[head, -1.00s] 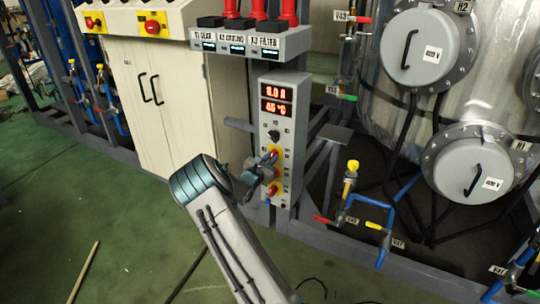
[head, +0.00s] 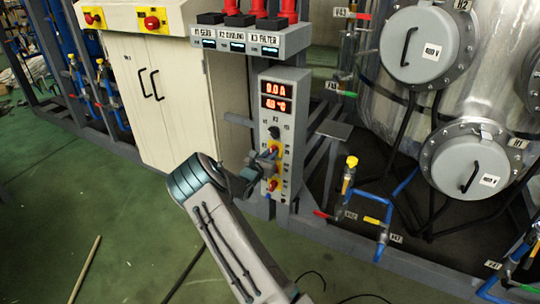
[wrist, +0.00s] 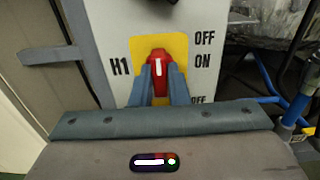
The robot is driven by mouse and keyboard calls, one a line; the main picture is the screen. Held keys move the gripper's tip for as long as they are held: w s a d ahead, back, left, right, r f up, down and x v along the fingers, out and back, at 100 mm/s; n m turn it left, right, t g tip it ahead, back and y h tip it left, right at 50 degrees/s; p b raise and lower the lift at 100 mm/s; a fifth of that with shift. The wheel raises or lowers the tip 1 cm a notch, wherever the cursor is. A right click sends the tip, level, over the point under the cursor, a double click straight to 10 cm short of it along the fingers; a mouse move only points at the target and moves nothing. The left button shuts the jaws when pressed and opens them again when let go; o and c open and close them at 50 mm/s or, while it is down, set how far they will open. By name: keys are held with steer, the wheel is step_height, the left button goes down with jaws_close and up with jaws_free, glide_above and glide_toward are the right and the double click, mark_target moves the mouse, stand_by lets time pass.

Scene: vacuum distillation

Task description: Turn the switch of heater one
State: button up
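The heater one switch is a red knob (wrist: 158,62) with a white mark, on a yellow plate (wrist: 180,46) labelled H1, with OFF and ON at its right. The white mark points almost straight up. My gripper (wrist: 159,78) has one finger on each side of the knob and looks closed on it; the fingers hide its lower sides. In the head view my gripper (head: 264,165) reaches the grey control box (head: 290,130) and partly covers the switch. A second yellow-plated red switch (head: 273,184) is just below.
The box's red displays (head: 275,97) are lit. A black knob (head: 274,132) is above the switches. A cream cabinet (head: 165,100) stands left, a steel tank (head: 500,80) right. Blue pipes and a yellow-handled valve (head: 349,170) are right of the box. Green floor at left is mostly clear.

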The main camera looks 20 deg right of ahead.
steer(key=o, duration=0.3)
steer(key=shift+o, duration=0.2)
steer(key=p+v, duration=0.2)
steer(key=v, duration=1.2)
steer(key=shift+d, duration=0.15)
steer(key=s+d+r+m+g+y+p, duration=0.35)
steer(key=s+r+m+g+p, duration=0.55)
steer(key=s+r+m, duration=0.75)
steer(key=s+a+r+m+y+p, duration=0.4)
steer(key=s+a+r, duration=0.3)
steer(key=s+r, duration=0.3)
steer(key=s+a+r+m+y+p, duration=0.5)
steer(key=s+a+r+y, duration=0.1)
steer(key=s+r, duration=0.3)
steer(key=shift+s+a+r+t+y, duration=0.4)
steer(key=shift+a+r, duration=0.1)
steer(key=shift+a, duration=0.1)
